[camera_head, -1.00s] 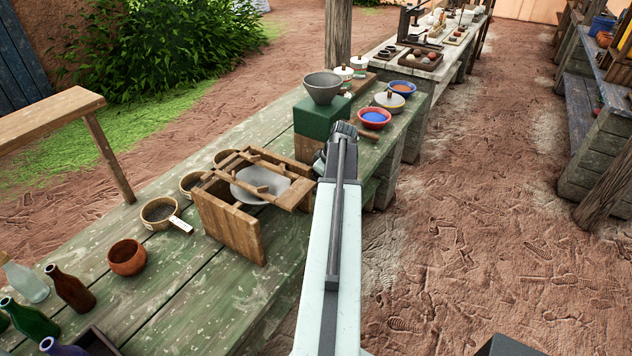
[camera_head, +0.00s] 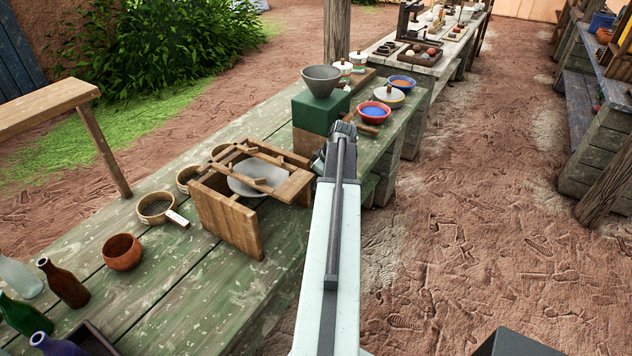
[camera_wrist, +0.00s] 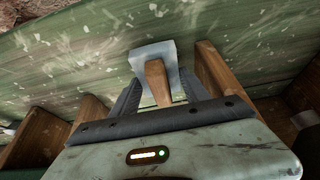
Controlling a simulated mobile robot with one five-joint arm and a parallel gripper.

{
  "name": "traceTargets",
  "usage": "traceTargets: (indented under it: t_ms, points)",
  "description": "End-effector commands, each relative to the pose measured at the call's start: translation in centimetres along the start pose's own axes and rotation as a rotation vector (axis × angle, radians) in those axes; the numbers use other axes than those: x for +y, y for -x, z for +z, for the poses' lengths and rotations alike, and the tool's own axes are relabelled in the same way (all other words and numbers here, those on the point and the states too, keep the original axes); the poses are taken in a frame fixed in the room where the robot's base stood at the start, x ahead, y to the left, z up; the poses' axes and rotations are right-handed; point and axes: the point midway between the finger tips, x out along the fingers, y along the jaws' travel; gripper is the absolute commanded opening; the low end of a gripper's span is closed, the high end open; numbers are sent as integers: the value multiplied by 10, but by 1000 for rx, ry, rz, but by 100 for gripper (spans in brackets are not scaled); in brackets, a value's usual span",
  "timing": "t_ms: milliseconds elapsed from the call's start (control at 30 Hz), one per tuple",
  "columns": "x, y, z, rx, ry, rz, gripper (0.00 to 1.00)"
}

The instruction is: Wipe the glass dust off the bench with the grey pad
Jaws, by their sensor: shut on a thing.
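The grey pad (camera_wrist: 150,54) shows in the wrist view as a pale block with a wooden handle (camera_wrist: 158,83). My gripper (camera_wrist: 158,90) is shut on this handle, with a dark finger on each side. The pad is over or against the green bench (camera_wrist: 70,55); I cannot tell whether it touches. In the head view the bench (camera_head: 150,310) runs from front left to the middle. Pale flecks and smears mark its boards; I cannot tell glass dust from worn paint. My arm hides the pad in the head view.
A wooden frame (camera_head: 230,222) with a grey bowl (camera_head: 258,178) stands on the bench left of my arm. A brown bowl (camera_head: 122,252) and several bottles (camera_head: 64,284) stand at front left. A green block (camera_head: 320,112) bears a grey bowl (camera_head: 321,80). Dirt floor lies clear at right.

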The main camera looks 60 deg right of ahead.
Motion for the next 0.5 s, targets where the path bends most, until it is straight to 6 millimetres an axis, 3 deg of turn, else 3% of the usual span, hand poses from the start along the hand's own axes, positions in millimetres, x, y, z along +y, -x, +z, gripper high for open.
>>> traceTargets:
  t_ms: [500]
  points:
    - [0, -11, 5, 0, -1, 0, 7]
